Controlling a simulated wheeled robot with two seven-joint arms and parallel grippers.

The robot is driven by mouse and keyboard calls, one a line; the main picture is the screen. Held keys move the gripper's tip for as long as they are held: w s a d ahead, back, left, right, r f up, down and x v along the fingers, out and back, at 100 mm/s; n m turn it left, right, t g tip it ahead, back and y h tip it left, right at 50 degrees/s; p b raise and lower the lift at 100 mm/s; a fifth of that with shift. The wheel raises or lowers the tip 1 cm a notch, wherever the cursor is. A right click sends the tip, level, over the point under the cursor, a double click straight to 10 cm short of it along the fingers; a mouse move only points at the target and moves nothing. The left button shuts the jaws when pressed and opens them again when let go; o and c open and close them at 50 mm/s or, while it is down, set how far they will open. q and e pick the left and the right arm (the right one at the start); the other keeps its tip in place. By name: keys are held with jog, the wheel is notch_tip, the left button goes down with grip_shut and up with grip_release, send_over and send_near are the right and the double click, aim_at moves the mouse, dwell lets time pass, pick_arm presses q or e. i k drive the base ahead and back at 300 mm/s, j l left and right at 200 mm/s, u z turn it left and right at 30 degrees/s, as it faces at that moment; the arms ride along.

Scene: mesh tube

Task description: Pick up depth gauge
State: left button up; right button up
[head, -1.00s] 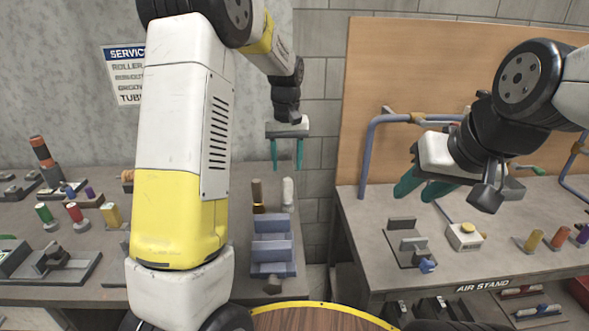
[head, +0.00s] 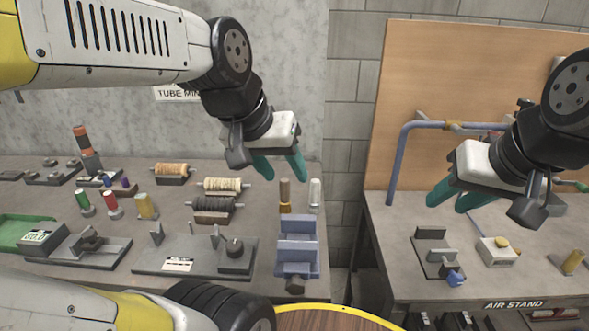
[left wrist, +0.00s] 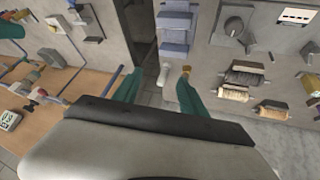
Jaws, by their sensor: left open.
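I cannot tell for certain which item is the depth gauge. A brown-and-brass upright piece (head: 285,194) and a pale upright cylinder (head: 315,194) stand behind a blue stepped rack (head: 297,243) on the left bench. My right gripper (head: 457,199) is open and empty above the right bench.
The left bench (head: 222,285) also holds thread spools (head: 222,186), a grey plate with a knob (head: 195,256) and a device reading 50.0 (head: 38,238). A gap separates it from the right bench (head: 395,270). A blue tube frame (head: 398,160) rises behind the right gripper.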

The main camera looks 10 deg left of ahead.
aim_at(146, 211)
jog(key=u, duration=1.8)
jog(key=i+j+z, duration=0.2)
jog(key=j+z, duration=0.25)
jog(key=i+j+z, duration=0.1)
jog(key=j+z, duration=0.8)
jog(key=j, duration=0.15)
jog(key=i, duration=0.05)
